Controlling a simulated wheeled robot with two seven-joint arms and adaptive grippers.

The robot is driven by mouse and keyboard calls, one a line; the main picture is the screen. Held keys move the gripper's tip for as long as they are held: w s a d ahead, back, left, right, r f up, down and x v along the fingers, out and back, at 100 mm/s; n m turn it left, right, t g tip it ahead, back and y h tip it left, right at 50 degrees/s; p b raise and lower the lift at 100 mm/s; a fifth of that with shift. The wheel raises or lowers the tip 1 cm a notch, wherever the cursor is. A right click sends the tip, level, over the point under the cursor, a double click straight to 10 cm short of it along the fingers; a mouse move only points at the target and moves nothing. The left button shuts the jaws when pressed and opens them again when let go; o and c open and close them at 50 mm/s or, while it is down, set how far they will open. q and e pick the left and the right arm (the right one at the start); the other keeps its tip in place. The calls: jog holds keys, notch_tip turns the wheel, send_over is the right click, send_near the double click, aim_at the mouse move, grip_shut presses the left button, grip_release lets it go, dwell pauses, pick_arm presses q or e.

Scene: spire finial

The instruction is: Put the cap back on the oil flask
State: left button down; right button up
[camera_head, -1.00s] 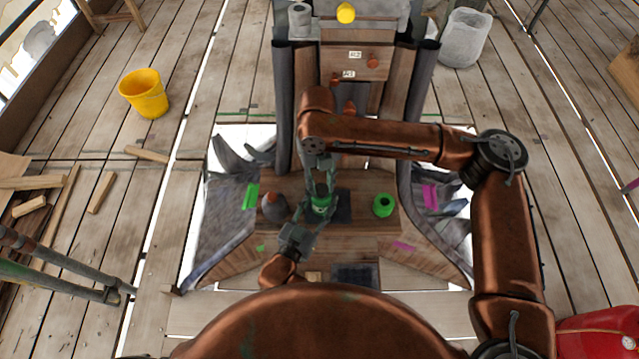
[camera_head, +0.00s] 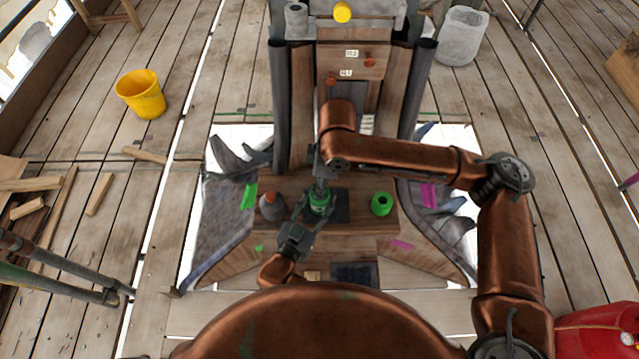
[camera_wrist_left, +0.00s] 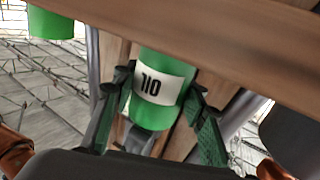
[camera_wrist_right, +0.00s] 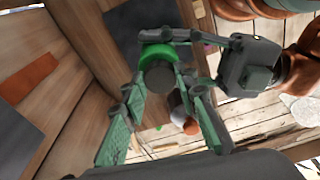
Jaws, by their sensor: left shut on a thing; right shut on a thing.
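The green oil flask (camera_head: 320,205) stands on the wooden bench in front of me. In the left wrist view the flask (camera_wrist_left: 152,108) shows a white label, upside down, between the fingers of my left gripper (camera_wrist_left: 160,90), which is shut on its sides. My right gripper (camera_head: 321,186) comes down from above the flask. In the right wrist view its fingers (camera_wrist_right: 163,85) are around a dark round cap (camera_wrist_right: 160,78), with the flask's green rim (camera_wrist_right: 158,52) just beyond. Whether the cap touches the flask is hard to tell.
A green hollow cylinder (camera_head: 382,204) stands to the flask's right on the bench. A grey bottle with an orange top (camera_head: 271,206) stands close on its left. A drawer cabinet (camera_head: 352,62) rises behind. A dark square (camera_head: 342,207) lies beside the flask.

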jog(key=m, duration=0.7)
jog(key=shift+s+a+m+t, duration=0.1)
jog(key=shift+m+t, duration=0.3)
jog(key=m+h, duration=0.1)
jog(key=m, duration=0.5)
jog(key=shift+m, duration=0.3)
jog(key=o, duration=0.7)
jog(key=shift+r, duration=2.25)
jog(key=shift+c, duration=0.3)
